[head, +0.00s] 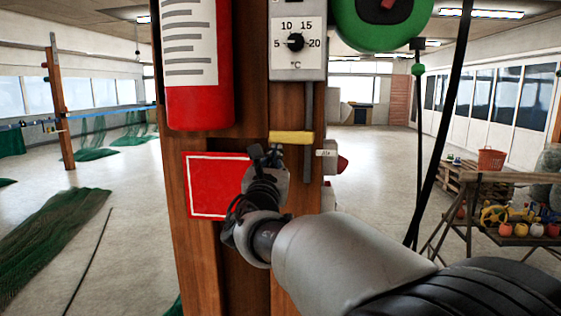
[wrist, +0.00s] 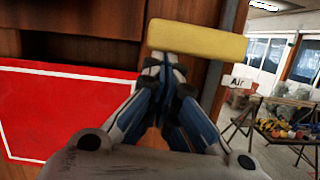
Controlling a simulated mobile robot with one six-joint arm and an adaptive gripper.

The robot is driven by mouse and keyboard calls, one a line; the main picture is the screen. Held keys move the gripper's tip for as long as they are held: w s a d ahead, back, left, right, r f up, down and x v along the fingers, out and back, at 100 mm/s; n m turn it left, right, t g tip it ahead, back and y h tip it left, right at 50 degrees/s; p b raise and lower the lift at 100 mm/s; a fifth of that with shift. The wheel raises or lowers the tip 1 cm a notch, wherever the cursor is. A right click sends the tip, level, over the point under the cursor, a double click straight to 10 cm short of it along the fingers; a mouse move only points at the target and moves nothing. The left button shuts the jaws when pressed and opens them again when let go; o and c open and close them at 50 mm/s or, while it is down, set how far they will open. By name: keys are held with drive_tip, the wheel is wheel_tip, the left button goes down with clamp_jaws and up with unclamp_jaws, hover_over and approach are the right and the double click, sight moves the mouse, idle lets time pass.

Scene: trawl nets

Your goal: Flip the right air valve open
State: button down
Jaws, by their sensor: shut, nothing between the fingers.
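A yellow valve handle (head: 291,137) lies level across a thin grey vertical pipe (head: 309,105) on the wooden post. It is the only such handle I see. In the wrist view the handle (wrist: 205,40) spans the top middle, with a white "Air" tag (wrist: 238,84) to its lower right. My gripper (head: 266,152) is shut and empty, just below the handle's left part. In the wrist view its fingertips (wrist: 165,62) overlap the handle's lower left edge; I cannot tell whether they touch it.
On the post are a red fire extinguisher (head: 199,95), a thermostat dial (head: 297,45), a red sign (head: 205,190) and a green reel (head: 383,15). A dark hose (head: 440,130) hangs to the right. A wooden table (head: 490,178) with floats stands at far right.

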drive_tip(key=shift+a+r+m, duration=0.1)
drive_tip(key=shift+r+m, duration=0.05)
drive_tip(key=shift+m, duration=0.15)
drive_tip(key=r+m+h, duration=0.1)
drive_tip(key=m, duration=0.1)
drive_tip(key=a+r+m, duration=0.1)
drive_tip(key=r+m, duration=0.1)
drive_tip(key=shift+m+h+b, duration=0.35)
drive_tip(key=shift+m+h, duration=0.05)
wheel_tip(320, 180, up, 2)
drive_tip(key=m+g+h, duration=0.1)
drive_tip(key=m, duration=0.2)
wheel_tip(320, 180, up, 6)
drive_tip(key=m+g+h+p, duration=0.1)
drive_tip(key=m+g+p, duration=0.15)
drive_tip(key=m, duration=0.95)
hover_over(271, 133)
drive_tip(key=s+d, duration=0.1)
drive_tip(key=d, duration=0.3)
drive_tip(key=shift+s+a+r, duration=0.1)
drive_tip(key=shift+s+r, duration=0.05)
drive_tip(key=shift+r, duration=0.05)
